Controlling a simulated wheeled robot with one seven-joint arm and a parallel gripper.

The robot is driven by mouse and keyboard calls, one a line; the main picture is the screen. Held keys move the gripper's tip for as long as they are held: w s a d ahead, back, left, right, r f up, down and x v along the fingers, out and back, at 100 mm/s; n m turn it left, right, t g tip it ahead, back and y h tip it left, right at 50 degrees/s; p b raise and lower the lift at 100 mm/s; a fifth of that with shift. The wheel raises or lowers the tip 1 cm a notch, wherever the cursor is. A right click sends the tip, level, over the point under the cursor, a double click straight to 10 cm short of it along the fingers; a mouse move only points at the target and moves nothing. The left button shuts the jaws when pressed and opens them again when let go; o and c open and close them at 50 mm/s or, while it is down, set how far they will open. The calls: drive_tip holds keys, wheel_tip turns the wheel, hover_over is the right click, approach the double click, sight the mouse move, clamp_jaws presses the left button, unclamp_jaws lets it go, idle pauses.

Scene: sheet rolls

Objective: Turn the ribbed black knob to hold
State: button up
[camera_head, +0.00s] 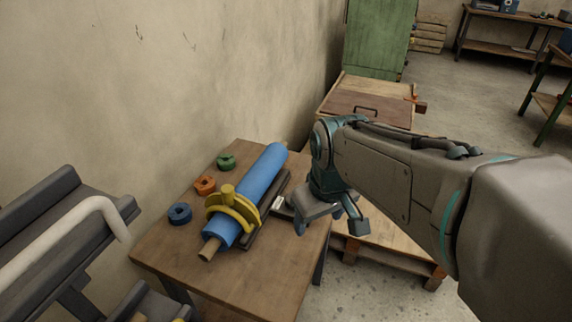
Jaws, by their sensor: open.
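I cannot make out a ribbed black knob; my gripper and arm cover part of the table's right side. A dark base (252,236) lies along the right of a blue roll (263,173) on the wooden table (187,254). A small dark piece with a pale label (279,202) shows just left of my gripper. My gripper (329,226) hangs over the table's right edge with its fingers apart and nothing seen between them. Whether it touches anything is unclear.
A yellow clamp-like ring (234,211) sits around the blue roll. Green (226,161), orange (205,185) and blue (180,213) rings lie to its left by the wall. A wooden pallet (385,248) is at right. The table's front is clear.

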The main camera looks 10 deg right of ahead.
drive_tip(key=w+f+n+g+b, duration=0.2)
drive_tip(key=w+n+b, duration=0.2)
drive_tip(key=w+n, duration=1.55)
drive_tip(key=f, duration=0.4)
drive_tip(key=w+f+m, duration=0.1)
drive_tip(key=f, duration=0.4)
drive_tip(key=w+f+m+b, duration=0.1)
drive_tip(key=f, duration=0.3)
drive_tip(key=shift+f, duration=0.35)
drive_tip(key=c, duration=1)
